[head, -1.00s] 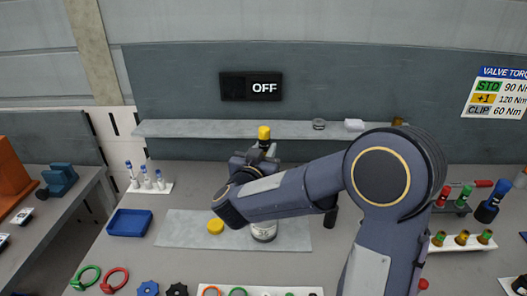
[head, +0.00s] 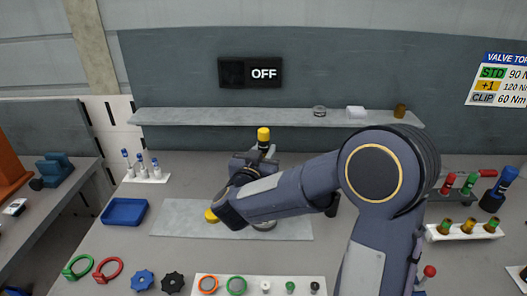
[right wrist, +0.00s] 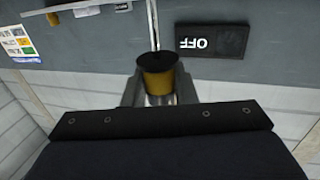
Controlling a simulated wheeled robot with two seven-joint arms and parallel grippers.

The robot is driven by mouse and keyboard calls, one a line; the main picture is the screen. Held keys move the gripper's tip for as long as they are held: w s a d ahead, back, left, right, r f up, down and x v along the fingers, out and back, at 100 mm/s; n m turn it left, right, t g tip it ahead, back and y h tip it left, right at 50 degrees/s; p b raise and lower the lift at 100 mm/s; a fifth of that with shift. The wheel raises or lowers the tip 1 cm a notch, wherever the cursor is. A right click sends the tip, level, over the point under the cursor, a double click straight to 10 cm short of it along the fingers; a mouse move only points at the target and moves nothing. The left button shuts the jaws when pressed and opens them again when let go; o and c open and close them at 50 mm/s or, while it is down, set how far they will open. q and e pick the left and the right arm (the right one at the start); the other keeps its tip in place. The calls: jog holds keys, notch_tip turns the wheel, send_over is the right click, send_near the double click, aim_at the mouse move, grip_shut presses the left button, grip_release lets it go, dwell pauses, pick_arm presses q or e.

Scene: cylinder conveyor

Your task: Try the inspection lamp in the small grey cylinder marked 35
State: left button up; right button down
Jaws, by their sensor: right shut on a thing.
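My right gripper (head: 262,155) is shut on an upright thing with a yellow top and a dark end, which looks like the lamp (head: 264,135). In the right wrist view its yellow body and black end (right wrist: 157,76) show between the fingers. Below my right wrist, a pale grey cylinder (head: 264,227) stands on the grey mat, mostly hidden by my arm. Its marking cannot be read. A yellow round piece (head: 210,215) lies on the mat, partly behind my wrist. My left gripper is not in view.
The grey mat (head: 180,219) has free room at its left. A blue tray (head: 124,212) and a white rack (head: 150,178) stand left of it. Rings and knobs line the front. A black OFF sign (head: 250,73) hangs above the shelf (head: 230,118).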

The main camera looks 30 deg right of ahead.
aim_at(262, 140)
jog(key=shift+f+b, duration=2.05)
jog(key=shift+f, duration=0.7)
dwell(0.9)
jog(key=shift+r+p, duration=4.55)
jog(key=shift+r, duration=0.5)
jog(key=shift+f, duration=0.1)
